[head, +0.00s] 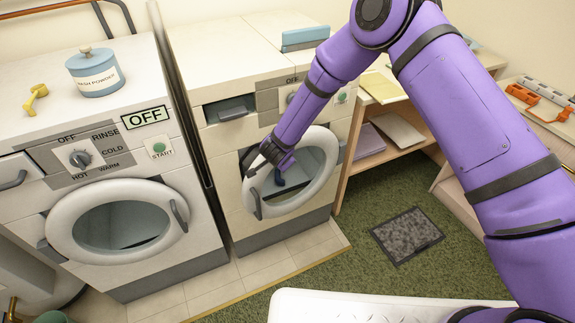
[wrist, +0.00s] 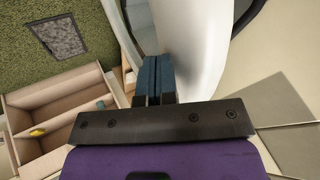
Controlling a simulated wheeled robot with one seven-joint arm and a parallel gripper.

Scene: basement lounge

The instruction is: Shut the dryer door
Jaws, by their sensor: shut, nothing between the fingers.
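The dryer is the white machine (head: 222,125) to the right of the washer in the head view. Its round dryer door (head: 327,176), a white ring with a glass centre, stands partly open, with a dark gap at its upper left. The grey door handle (head: 256,204) is on the ring's left side. My gripper (head: 279,179) is shut and empty, in front of the door's glass in the head view. In the wrist view my shut blue fingers (wrist: 151,72) are close beside the white door (wrist: 190,45); I cannot tell whether they touch it.
The washer (head: 25,190), with its round door closed, stands left of the dryer. A wooden shelf (head: 385,150) stands close on the dryer's right. A grey mat (head: 407,236) lies on the green carpet, which is otherwise clear there.

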